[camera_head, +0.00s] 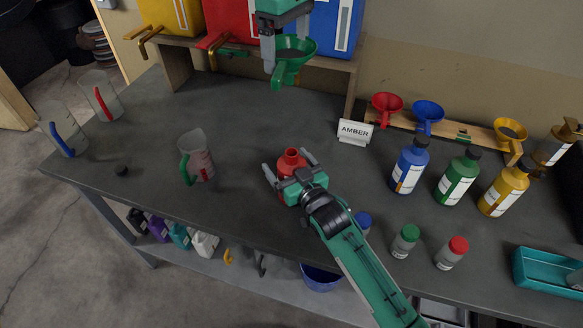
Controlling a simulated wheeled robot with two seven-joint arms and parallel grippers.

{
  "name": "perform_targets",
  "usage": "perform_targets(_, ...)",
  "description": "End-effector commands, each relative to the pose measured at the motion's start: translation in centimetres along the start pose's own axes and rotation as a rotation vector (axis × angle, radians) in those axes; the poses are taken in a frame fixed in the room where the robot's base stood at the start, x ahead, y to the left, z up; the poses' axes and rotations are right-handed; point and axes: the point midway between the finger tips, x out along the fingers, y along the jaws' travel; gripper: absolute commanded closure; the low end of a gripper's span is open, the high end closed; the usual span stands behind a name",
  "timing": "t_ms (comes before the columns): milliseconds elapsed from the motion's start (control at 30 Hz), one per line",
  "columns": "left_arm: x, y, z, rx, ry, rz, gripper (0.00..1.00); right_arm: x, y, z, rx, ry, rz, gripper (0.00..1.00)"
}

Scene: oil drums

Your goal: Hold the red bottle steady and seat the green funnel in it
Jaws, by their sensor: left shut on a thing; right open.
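The red bottle (291,158) stands on the dark bench with its open neck up. My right gripper (287,162) is open, with one finger on each side of the bottle; its palm hides the lower part, and I cannot tell if the fingers touch it. My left gripper (285,52) is shut on the green funnel (289,72). It holds the funnel spout-down, apart from the bottle and farther back in the picture, in front of the drum shelf.
Yellow, red and blue drums with taps stand on the back shelf. A wooden rack (455,132) holds red, blue and yellow funnels. An AMBER sign (355,131), capped bottles and small jars stand right. A jug (197,156) stands left; the bench between is clear.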

Motion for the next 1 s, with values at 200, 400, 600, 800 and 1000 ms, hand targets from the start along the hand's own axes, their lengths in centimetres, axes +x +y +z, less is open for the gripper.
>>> perform_targets(200,0.0,0.0,0.0,0.0,0.0,0.0,0.36,0.0,0.0,0.0,0.0,0.0,0.0,0.21)
perform_targets(400,0.0,0.0,0.0,0.0,0.0,0.0,0.36,0.0,0.0,0.0,0.0,0.0,0.0,0.61)
perform_targets(600,1.5,-0.2,0.1,0.008,0.0,-0.007,0.36,0.0,0.0,0.0,0.0,0.0,0.0,0.63)
perform_targets(800,6.7,-1.2,1.0,0.045,0.001,-0.015,0.36,0.0,0.0,0.0,0.0,0.0,0.0,0.63)
perform_targets(1000,10.2,-2.0,1.9,0.073,-0.001,-0.006,0.36,0.0,0.0,0.0,0.001,0.0,0.0,0.63)
